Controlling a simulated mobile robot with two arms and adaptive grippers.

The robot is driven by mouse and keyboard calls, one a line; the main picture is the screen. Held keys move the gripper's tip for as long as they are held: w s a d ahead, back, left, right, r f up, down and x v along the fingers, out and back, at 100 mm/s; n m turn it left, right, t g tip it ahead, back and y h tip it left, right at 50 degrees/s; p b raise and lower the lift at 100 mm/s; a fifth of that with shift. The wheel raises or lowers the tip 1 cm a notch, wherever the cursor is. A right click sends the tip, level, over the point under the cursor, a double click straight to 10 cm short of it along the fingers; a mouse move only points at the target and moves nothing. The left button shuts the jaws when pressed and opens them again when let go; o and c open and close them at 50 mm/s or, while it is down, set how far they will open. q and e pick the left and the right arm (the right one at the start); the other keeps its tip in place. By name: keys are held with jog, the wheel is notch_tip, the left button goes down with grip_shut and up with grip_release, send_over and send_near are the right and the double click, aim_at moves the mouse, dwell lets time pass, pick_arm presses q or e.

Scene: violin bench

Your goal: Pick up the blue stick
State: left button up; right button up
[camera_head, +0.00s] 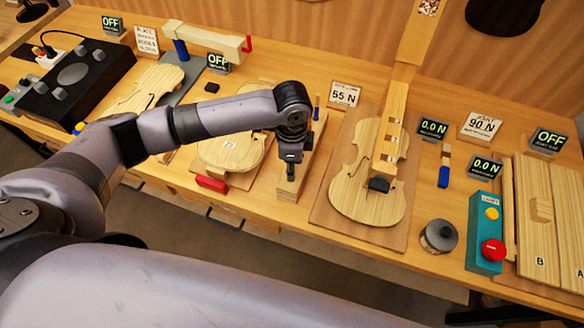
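My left arm reaches in from the left, and its gripper (290,176) points down over a wooden block (307,158) near the bench's front edge. The gripper is small and dark here, so its opening and anything between its fingers cannot be made out. A thin blue upright piece (317,101) stands at the back of that block, just behind the wrist. Other blue pieces are a short blue cylinder (181,50) at the back left and a blue block (443,177) at the right. I cannot tell which is the blue stick. My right gripper is out of view.
A violin body (345,190) lies on a board right of the gripper, under a wooden beam. A red block (211,184) lies at the front edge to the left. A grey knob (438,235) and a teal button box (484,232) stand at the right.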

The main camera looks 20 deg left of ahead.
pick_arm(q)
jog(key=shift+f, duration=0.3)
jog(key=shift+c, duration=0.5)
grip_shut()
